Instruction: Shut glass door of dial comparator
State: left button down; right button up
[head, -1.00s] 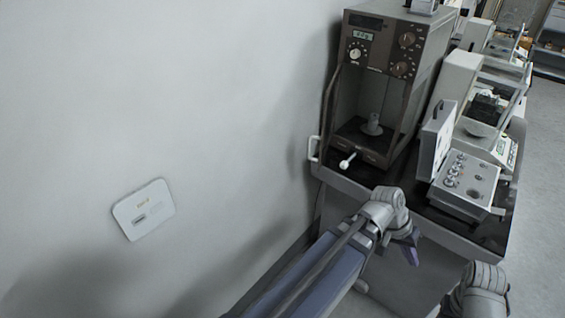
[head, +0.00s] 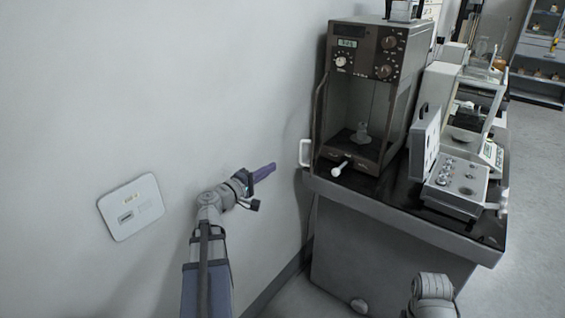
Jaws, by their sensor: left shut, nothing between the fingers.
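The dial comparator (head: 374,60) is a tall brown cabinet with knobs and a small lit display at the top. It stands at the back left of the dark table, and its lower chamber shows a small pale piece inside. A thin dark frame (head: 318,108) stands out at its left side, with a white handle (head: 305,153) low down; this looks like the glass door standing open, though the glass itself is hard to see. My left gripper (head: 265,172) is shut and empty, left of the handle and apart from it, near the wall. My right gripper is not in view; only part of that arm shows.
A white knobbed lever (head: 341,169) sticks out at the comparator's front. A grey box with an upright lid (head: 456,188) and a balance (head: 470,137) stand to the right on the dark table (head: 400,198). A wall plate (head: 131,207) is at left. Floor is free at right.

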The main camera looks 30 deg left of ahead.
pick_arm(q)
jog(key=w+d, duration=0.1)
jog(key=w, duration=0.9)
jog(key=shift+d, duration=0.35)
jog(key=shift+d, duration=0.15)
